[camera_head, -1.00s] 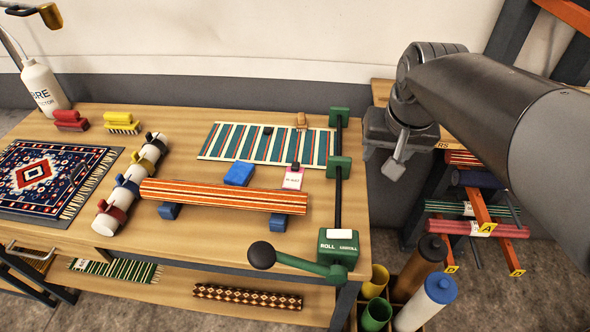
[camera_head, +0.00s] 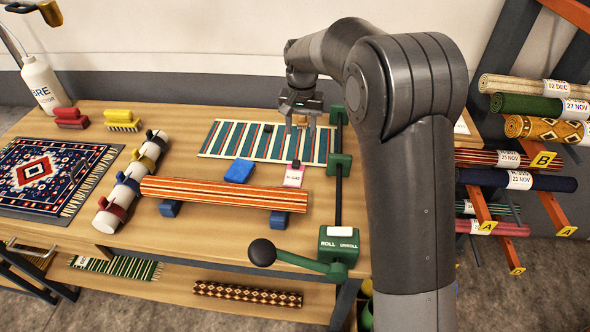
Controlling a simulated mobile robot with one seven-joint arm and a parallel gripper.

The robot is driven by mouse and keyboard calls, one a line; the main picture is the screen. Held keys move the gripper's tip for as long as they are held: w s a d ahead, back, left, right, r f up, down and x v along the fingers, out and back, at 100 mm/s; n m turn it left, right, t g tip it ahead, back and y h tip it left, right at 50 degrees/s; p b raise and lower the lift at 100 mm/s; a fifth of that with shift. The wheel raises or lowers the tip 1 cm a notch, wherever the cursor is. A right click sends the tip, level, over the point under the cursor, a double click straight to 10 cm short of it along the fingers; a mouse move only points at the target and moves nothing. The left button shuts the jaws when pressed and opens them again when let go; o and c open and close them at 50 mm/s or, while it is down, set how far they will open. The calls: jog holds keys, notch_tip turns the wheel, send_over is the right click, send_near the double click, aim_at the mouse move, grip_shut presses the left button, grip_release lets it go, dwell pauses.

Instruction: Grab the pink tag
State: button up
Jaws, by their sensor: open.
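The pink tag (camera_head: 293,177) lies on the wooden bench, just behind the right part of the orange striped rolled rug. It has a white panel with print too small to read and a small dark piece at its top end. My gripper (camera_head: 300,127) is open with its fingers pointing down. In the picture it sits above the tag, over the right part of the green striped mat (camera_head: 225,140). Nothing shows between the fingers except an orange-brown patch that I cannot make out clearly.
The striped rolled rug (camera_head: 215,193) rests on blue blocks (camera_head: 278,220) in front of the tag. A blue block (camera_head: 239,171) lies left of it. A green crank frame (camera_head: 337,245) with a dark rod stands at right. Rolled rugs (camera_head: 540,108) fill a rack at far right.

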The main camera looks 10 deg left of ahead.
aim_at(296, 161)
jog(key=f, duration=0.8)
jog(key=a+f, duration=0.1)
jog(key=f, duration=0.3)
jog(key=shift+w+a+f, duration=0.1)
jog(key=shift+w+f, duration=0.05)
jog(key=shift+w, duration=0.05)
jog(key=shift+c, duration=0.5)
grip_shut()
